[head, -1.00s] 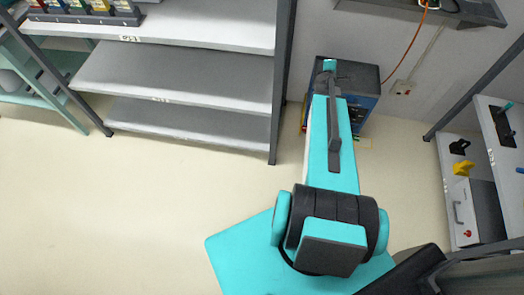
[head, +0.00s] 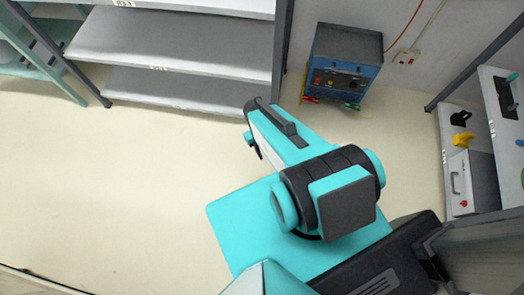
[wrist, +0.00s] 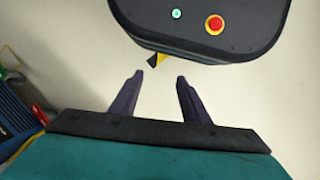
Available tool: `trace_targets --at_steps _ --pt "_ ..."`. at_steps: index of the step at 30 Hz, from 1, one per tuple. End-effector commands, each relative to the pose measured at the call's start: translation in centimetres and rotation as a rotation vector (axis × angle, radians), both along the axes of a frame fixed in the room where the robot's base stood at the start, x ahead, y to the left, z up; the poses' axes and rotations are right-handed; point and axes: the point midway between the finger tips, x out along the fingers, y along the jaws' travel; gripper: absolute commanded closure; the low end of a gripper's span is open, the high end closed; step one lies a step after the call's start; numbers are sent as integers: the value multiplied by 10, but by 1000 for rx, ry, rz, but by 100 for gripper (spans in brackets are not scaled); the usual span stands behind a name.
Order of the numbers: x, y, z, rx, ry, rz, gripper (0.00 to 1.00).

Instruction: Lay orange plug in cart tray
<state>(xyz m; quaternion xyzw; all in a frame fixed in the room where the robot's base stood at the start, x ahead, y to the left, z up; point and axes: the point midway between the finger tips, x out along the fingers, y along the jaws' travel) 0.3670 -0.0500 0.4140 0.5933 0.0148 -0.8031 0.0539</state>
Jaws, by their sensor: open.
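My gripper (wrist: 160,82) is open and empty in the wrist view, its two dark fingers apart over pale floor. In the head view my arm shows, but the fingers cannot be made out. I see no orange plug and no cart tray that I can pick out in either view.
A blue box with a dark front panel (head: 342,72) stands on the floor by the wall. Grey shelves (head: 170,50) stand at the back left. At the right, a rack holds a yellow item (head: 462,139) and a black item (head: 460,118). The left floor is clear.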

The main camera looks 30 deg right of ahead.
Motion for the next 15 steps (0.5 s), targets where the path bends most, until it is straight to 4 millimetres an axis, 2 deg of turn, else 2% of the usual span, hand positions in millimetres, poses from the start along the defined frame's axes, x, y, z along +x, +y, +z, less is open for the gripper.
trace_targets --at_steps 1,3,6,9,15 --pt "-19 16 0 11 47 -24 58" --pt "-38 31 0 21 100 -60 58" --pt "-56 44 1 28 151 -92 58" --pt "-64 50 2 29 174 -107 58" --pt "-64 50 2 29 177 -110 58"
